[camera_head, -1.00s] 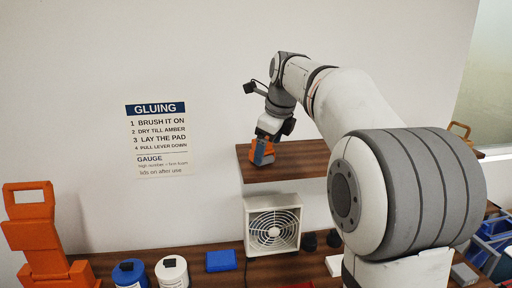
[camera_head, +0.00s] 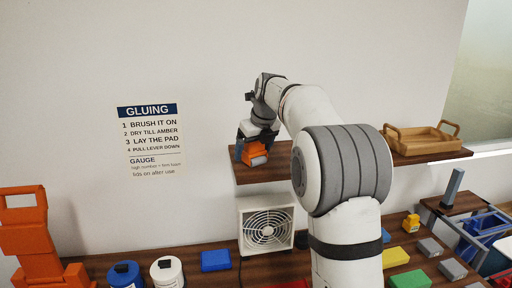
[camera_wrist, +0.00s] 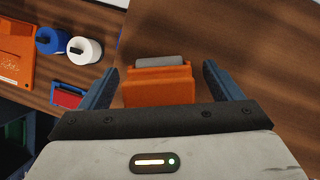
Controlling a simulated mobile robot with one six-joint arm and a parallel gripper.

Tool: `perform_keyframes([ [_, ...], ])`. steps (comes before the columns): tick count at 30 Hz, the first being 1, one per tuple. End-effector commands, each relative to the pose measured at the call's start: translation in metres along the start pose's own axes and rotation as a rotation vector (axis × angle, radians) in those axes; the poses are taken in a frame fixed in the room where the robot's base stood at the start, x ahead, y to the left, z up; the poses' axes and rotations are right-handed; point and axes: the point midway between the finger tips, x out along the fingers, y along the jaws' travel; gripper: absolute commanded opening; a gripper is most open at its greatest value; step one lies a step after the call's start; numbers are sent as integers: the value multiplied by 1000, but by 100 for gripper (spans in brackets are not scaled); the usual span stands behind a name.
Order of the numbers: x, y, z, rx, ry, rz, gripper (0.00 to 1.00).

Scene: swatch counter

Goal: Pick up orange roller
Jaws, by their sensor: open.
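The orange roller (camera_head: 255,154) has an orange body and a grey cylinder at one end. It sits on the brown wall shelf (camera_head: 330,158), near its left end. In the wrist view the roller (camera_wrist: 158,88) lies between the two blue fingers of my gripper (camera_wrist: 162,88), its grey part at the far side. The fingers are apart, with a gap visible at each side of the roller. In the head view my gripper (camera_head: 252,143) is over the roller and partly hides it.
A wooden tray (camera_head: 421,140) stands on the shelf's right part. A gluing poster (camera_head: 149,138) hangs on the wall.

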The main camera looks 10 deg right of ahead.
Motion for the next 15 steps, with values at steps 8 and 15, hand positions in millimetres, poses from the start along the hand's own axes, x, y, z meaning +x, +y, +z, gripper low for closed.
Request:
perform_keyframes([
  [8, 8, 0, 0, 0, -1, -1, 85],
  [15, 8, 0, 0, 0, -1, -1, 70],
])
